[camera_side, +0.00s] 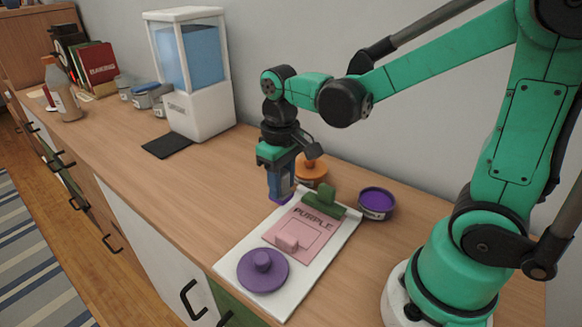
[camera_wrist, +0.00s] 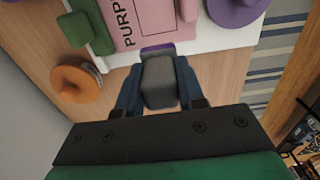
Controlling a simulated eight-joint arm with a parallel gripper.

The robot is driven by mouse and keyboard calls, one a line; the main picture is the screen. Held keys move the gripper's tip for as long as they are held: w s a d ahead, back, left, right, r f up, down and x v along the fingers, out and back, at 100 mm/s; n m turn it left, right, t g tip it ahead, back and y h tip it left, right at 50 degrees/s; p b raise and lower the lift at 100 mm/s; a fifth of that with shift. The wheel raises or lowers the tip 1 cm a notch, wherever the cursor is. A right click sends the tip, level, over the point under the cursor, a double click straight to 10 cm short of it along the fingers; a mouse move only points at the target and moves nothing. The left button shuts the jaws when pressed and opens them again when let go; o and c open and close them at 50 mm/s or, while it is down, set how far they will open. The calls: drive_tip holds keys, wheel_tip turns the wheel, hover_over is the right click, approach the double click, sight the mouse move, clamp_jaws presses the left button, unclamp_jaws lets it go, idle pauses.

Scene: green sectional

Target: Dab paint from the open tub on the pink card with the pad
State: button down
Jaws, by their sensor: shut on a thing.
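My gripper (camera_side: 281,184) is shut on a grey pad, which shows between the fingers in the wrist view (camera_wrist: 160,82). The pad's lower end is purple. It hangs above the far left edge of a white board (camera_side: 238,262); I cannot tell whether it touches anything. The pink card (camera_side: 312,240), printed PURPLE, lies on the board under a green clip (camera_side: 320,202). A small pink block (camera_side: 287,243) sits on the card. The open tub (camera_side: 377,205) of purple paint stands right of the clip. A purple knobbed lid (camera_side: 262,271) lies on the board's near end.
An orange knobbed tub (camera_side: 311,171) stands behind the board, close to my gripper. A white dispenser (camera_side: 192,75) with a dark mat (camera_side: 167,146), several grey tins (camera_side: 145,95) and a bottle (camera_side: 62,92) are farther left. The counter between is clear.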

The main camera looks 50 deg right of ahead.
drive_tip(key=shift+r, duration=0.95)
drive_tip(key=shift+a, duration=0.1)
